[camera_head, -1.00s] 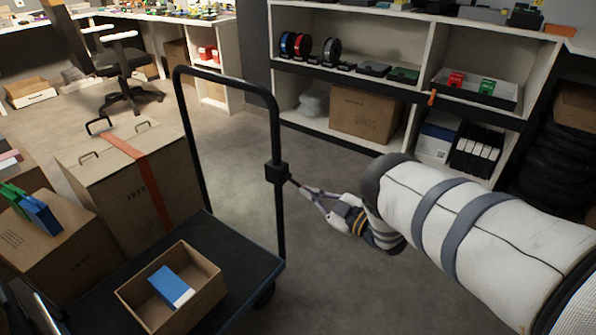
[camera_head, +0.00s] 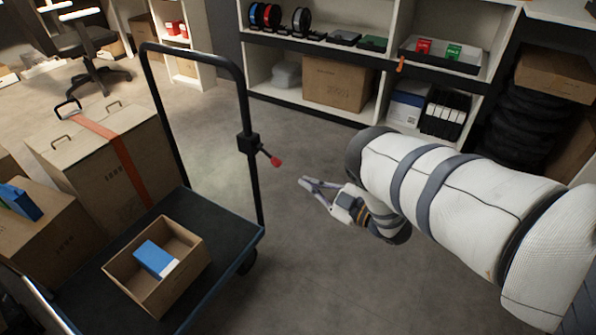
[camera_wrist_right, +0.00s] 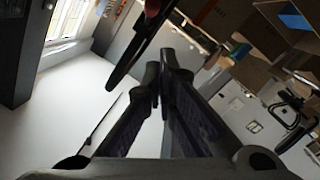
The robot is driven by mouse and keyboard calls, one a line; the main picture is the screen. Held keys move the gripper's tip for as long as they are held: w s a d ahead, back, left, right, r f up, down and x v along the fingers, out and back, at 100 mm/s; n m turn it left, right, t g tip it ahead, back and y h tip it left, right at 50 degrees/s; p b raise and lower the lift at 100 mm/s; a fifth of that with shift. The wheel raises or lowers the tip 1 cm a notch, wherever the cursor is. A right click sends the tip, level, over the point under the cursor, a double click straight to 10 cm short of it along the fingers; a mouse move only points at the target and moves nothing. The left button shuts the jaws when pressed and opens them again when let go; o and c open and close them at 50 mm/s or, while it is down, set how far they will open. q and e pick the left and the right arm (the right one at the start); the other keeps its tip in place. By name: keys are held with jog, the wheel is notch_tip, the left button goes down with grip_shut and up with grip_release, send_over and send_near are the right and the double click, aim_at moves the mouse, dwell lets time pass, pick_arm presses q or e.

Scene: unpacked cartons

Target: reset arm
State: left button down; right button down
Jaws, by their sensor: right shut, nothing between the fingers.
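My right gripper (camera_head: 306,184) is shut and empty over the open floor, to the right of the black trolley handle (camera_head: 250,110). A gap shows between its fingertips and the red-tipped knob (camera_head: 276,161) on the handle post. In the right wrist view the two dark fingers (camera_wrist_right: 160,80) meet at their tips, with part of the handle passing close by. My white right arm (camera_head: 430,190) comes in from the right. My left gripper is not in view.
The dark trolley platform (camera_head: 225,225) carries an open carton (camera_head: 188,285) with a blue-and-white box (camera_head: 155,259) in it, beside a large strapped carton (camera_head: 75,155). Shelves (camera_head: 390,107) with spools and boxes stand behind. The floor between is clear.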

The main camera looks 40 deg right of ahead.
jog(key=shift+s+f, duration=0.15)
jog(key=shift+s, duration=0.1)
